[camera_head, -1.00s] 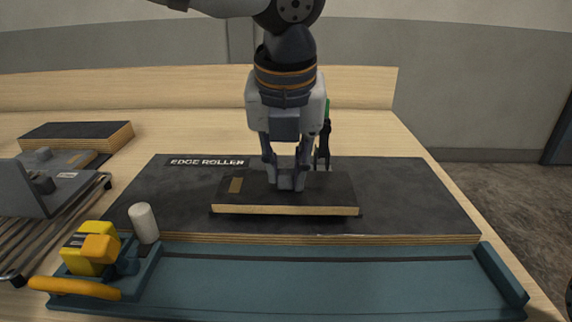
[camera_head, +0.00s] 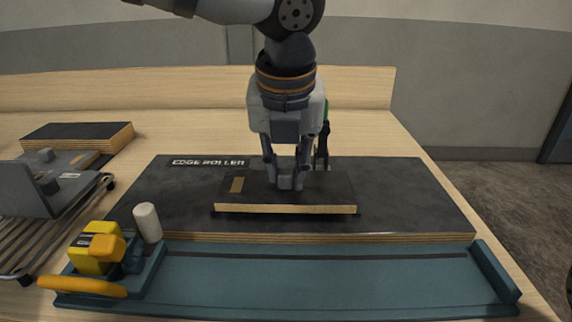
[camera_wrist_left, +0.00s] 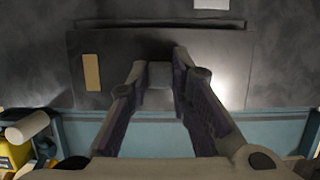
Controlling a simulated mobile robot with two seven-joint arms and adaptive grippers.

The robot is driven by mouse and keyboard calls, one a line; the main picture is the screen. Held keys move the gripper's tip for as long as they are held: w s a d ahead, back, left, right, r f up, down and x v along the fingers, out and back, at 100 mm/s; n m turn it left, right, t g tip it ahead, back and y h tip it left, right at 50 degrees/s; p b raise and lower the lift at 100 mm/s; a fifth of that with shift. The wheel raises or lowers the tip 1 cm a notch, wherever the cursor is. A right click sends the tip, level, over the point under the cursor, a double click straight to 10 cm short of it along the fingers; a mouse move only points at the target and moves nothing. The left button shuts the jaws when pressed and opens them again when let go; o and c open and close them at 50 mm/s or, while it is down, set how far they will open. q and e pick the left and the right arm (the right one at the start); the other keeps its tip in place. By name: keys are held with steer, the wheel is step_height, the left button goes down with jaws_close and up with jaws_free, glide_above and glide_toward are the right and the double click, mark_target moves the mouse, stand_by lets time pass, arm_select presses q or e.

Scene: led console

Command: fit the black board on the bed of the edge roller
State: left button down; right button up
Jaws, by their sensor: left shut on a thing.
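The black board (camera_head: 325,190) is a flat dark plate with a pale wooden front edge and a small tan patch at its left. It also shows in the left wrist view (camera_wrist_left: 220,60). My left gripper (camera_head: 287,182) points down at the board's middle and is shut on it, at a small grey block (camera_wrist_left: 160,75) between the fingertips. The edge roller has a large dark slab (camera_head: 420,200) with its name label and a teal bed (camera_head: 320,280) along the front. The board is over the slab, behind the bed; I cannot tell whether it touches the slab. My right gripper is out of view.
A yellow unit (camera_head: 95,253) with an orange handle and a white cylinder (camera_head: 147,222) stand at the bed's left end. A raised teal stop (camera_head: 495,272) closes the right end. A wire rack (camera_head: 45,235) and another dark board (camera_head: 78,135) are at left.

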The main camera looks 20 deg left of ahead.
arm_select(q)
steer(key=shift+f, duration=1.1)
stand_by(1.1)
steer(key=c, duration=1.4)
jaws_free()
steer(key=shift+o, duration=0.2)
steer(key=v, duration=1.2)
